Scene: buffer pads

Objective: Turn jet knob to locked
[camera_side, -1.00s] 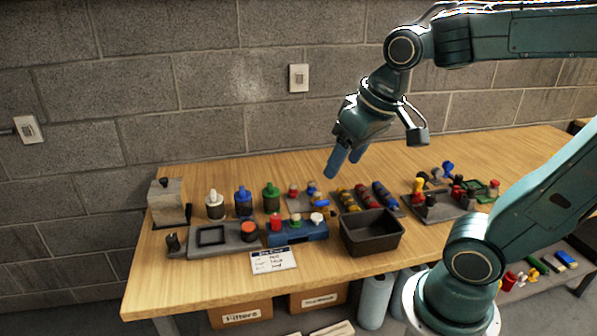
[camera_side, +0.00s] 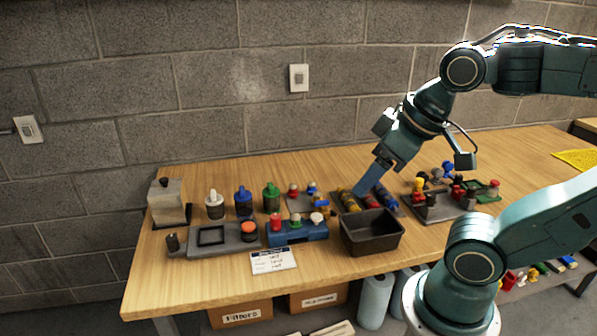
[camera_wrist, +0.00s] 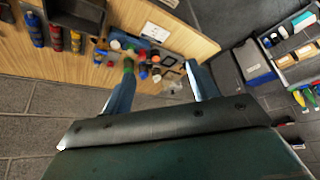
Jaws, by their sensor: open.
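My gripper (camera_side: 366,186) is open, its blue fingers pointing down over a rack of yellow, red and blue cylinders in the side view. White (camera_side: 214,204), blue (camera_side: 243,202) and green (camera_side: 271,197) knobs on dark round bases stand in a row behind the plate.
A dark open bin (camera_side: 372,246) stands at the front, near my gripper. A blue block with coloured knobs (camera_side: 297,232) and a white card (camera_side: 273,262) lie left of it. A grey box (camera_side: 168,202) stands far left. The back strip of the bench is clear.

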